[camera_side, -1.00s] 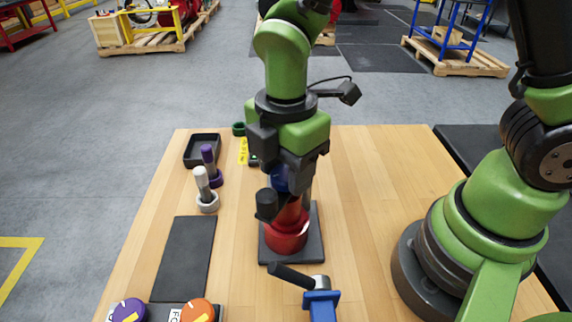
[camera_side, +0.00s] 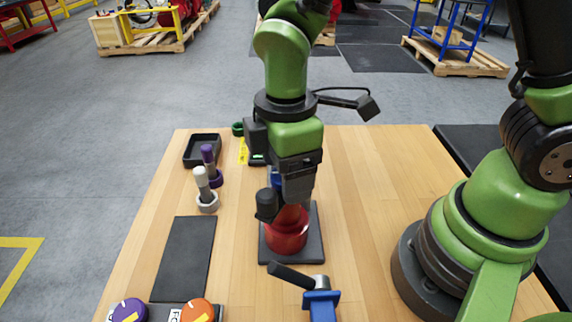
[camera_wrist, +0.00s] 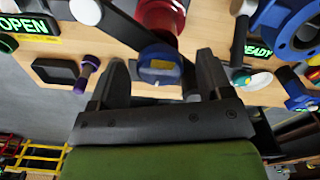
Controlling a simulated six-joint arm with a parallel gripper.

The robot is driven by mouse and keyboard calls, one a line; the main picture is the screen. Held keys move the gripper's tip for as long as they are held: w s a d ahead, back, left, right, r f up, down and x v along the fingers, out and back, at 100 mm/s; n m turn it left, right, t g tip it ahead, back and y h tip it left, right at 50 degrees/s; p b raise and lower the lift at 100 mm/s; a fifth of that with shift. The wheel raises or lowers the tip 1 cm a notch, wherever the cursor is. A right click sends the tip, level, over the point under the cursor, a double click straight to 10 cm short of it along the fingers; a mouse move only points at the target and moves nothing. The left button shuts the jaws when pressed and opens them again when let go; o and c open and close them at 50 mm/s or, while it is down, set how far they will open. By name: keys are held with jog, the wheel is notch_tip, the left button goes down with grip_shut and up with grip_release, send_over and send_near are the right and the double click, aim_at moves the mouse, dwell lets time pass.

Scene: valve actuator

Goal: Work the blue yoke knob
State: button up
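The blue yoke knob (camera_wrist: 160,68) sits on top of the red valve body (camera_side: 286,234) and has a yellowish mark on its face. In the side view only a small blue part of the knob (camera_side: 276,177) shows beside my gripper (camera_side: 292,193), which covers the rest. In the wrist view the knob lies between the two dark fingers of my gripper (camera_wrist: 162,70), with a visible gap on each side. My gripper is open and points down over the valve. How far down the fingers reach beside the knob is hard to tell.
A black-capped handle (camera_side: 266,203) sticks out left of the valve. A blue lever unit (camera_side: 320,303) stands in front. Purple (camera_side: 209,160) and white (camera_side: 202,183) pegs, a black tray (camera_side: 202,150) and an orange dial (camera_side: 197,311) are left. Table right of the valve is clear.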

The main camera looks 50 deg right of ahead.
jog(key=shift+r, duration=0.1)
notch_tip(320, 180, up, 10)
dwell(0.6)
jog(key=n, duration=0.4)
jog(key=f+n, duration=0.1)
jog(key=n, duration=0.8)
jog(key=shift+f+n, duration=0.2)
jog(key=shift+n, duration=0.1)
notch_tip(320, 180, down, 9)
jog(key=shift+r, duration=0.1)
